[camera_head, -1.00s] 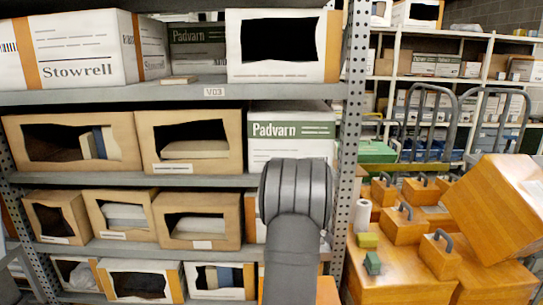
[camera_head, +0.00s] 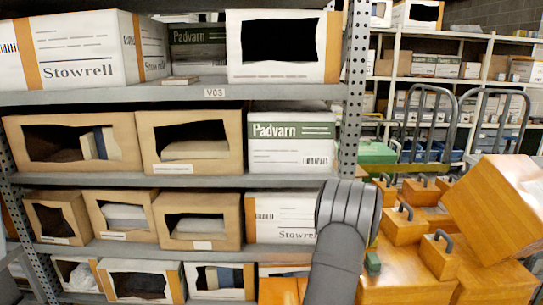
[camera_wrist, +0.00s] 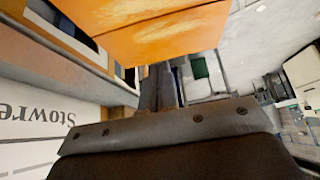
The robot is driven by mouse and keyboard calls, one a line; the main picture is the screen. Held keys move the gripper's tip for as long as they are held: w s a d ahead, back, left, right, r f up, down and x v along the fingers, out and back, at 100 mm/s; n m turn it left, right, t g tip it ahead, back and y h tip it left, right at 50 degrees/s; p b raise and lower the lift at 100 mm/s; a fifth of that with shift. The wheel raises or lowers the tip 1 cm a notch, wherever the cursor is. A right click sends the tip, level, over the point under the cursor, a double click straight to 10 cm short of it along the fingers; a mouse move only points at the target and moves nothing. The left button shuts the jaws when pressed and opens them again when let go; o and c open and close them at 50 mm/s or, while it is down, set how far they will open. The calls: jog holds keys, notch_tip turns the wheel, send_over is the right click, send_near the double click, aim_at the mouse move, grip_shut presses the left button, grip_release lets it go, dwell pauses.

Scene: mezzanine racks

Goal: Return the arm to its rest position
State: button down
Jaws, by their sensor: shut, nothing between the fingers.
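My arm (camera_head: 345,225) stands in front of the rack's right post in the head view, upright with its rounded joint on top. My gripper's fingers are hidden from the head view. In the wrist view my gripper (camera_wrist: 160,88) shows as two dark fingers close together, shut with nothing held. The wide dark gripper body fills the bottom of that view.
A shelf rack (camera_head: 180,95) with open-fronted boxes fills the left. A white Stowrell box (camera_head: 285,215) sits behind my arm. Orange wooden cases (camera_head: 440,255) with handles crowd the right, one large case (camera_head: 498,205) tilted. An orange panel (camera_wrist: 150,35) is close in the wrist view.

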jog(key=shift+x, duration=1.5)
